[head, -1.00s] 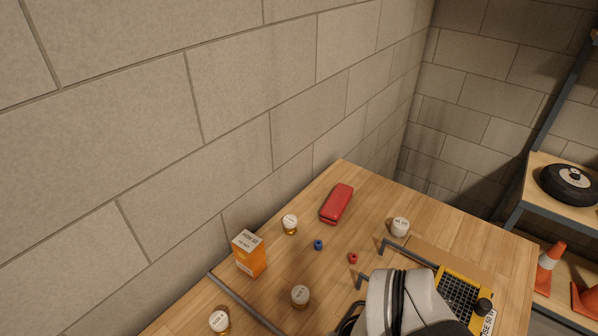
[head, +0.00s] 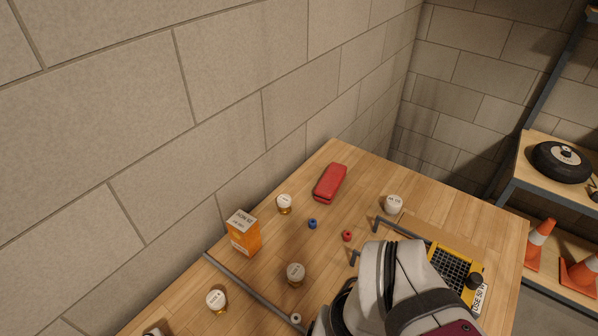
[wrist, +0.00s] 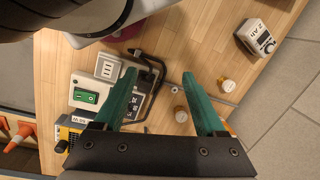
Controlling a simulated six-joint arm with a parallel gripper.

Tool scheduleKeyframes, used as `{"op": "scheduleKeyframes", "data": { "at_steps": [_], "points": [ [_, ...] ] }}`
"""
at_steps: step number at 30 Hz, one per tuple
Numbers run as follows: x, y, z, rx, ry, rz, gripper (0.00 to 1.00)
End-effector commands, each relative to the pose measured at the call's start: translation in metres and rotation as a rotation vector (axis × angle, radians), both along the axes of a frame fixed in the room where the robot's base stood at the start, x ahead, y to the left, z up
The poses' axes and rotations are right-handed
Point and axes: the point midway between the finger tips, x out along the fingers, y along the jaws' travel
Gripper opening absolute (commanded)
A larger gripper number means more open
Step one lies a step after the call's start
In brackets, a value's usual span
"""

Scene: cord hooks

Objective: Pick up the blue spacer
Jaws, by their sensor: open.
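The blue spacer (head: 312,224) is a small ring-like piece on the wooden table in the head view. It lies between an amber bottle with a white lid (head: 285,204) and a red spacer (head: 347,236). I cannot make out the blue spacer in the wrist view. My gripper (wrist: 160,75) shows there with its two green fingers spread apart and nothing between the tips that I can see held. In the head view my arm covers the front of the table, and the gripper itself is hidden or out of frame.
An orange box (head: 243,234), a red case (head: 330,183), further bottles (head: 295,274) and a grey bar (head: 252,289) surround the spacer. A yellow-framed mesh item (head: 452,272) is at right. The wrist view shows a socket box with a green switch (wrist: 87,97) and a white timer (wrist: 257,38).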

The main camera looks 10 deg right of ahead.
Motion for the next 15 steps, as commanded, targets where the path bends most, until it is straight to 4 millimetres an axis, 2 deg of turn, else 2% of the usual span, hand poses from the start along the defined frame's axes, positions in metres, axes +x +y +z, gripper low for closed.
{"op": "scheduleKeyframes", "data": {
  "at_steps": [10,13,14,15],
  "points": [
    [0.001,-0.004,-0.002,-0.024,0.016,0.033,0.64],
    [0.013,-0.03,-0.012,-0.184,0.114,0.268,0.64],
    [0.022,-0.043,-0.016,-0.262,0.159,0.39,0.64],
    [0.041,-0.059,-0.022,-0.375,0.225,0.58,0.64]
  ]
}}
